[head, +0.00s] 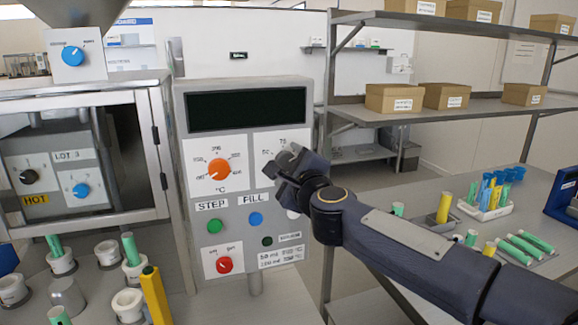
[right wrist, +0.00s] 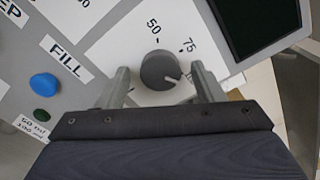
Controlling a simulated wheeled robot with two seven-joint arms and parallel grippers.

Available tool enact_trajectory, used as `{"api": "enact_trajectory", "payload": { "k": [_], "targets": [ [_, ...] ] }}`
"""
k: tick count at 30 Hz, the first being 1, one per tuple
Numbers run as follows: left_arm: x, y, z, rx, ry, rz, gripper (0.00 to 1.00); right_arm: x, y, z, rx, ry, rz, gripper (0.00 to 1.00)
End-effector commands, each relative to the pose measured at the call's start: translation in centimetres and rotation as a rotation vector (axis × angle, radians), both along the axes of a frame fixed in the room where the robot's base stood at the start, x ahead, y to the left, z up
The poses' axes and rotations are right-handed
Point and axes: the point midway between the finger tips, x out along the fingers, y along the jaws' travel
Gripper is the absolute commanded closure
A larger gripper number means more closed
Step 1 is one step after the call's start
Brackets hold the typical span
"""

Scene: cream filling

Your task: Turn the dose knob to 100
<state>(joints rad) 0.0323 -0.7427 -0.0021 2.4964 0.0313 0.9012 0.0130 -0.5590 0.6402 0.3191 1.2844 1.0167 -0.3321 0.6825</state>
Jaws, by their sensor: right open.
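The dose knob (right wrist: 160,70) is a dark grey round knob on a white plate with 50 and 75 printed beside it. Its white mark points to the lower right in the right wrist view, past the 75; the scale there is partly hidden by a finger, so I cannot read the 100. My right gripper (right wrist: 162,86) is open, with one finger on each side of the knob; I cannot tell whether they touch it. In the head view my right gripper (head: 283,163) covers the knob, and the dose plate (head: 264,143) shows beside it. My left gripper is not in view.
The machine panel carries a dark display (head: 246,110), an orange temperature knob (head: 219,169), a green STEP button (head: 214,226), a blue FILL button (head: 255,220) and a red knob (head: 224,265). White cups and tubes stand at the lower left. A tube rack (head: 486,211) stands at the right.

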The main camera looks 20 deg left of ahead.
Motion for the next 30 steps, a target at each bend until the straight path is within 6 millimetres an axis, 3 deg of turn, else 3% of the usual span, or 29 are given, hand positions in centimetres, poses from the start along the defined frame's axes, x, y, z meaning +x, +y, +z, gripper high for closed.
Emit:
{"api": "enact_trajectory", "payload": {
  "k": [5, 16, 30],
  "targets": [
    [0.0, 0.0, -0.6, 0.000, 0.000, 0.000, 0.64, -1.1, -0.8, 0.0, 0.001, -0.002, 0.000, 0.39],
    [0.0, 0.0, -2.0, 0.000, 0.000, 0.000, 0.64, -5.9, -4.0, -0.1, 0.000, 0.000, 0.001, 0.39],
    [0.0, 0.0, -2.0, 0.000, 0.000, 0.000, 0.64, -6.5, -4.8, 0.1, -0.013, -0.011, 0.001, 0.39]
  ]
}}
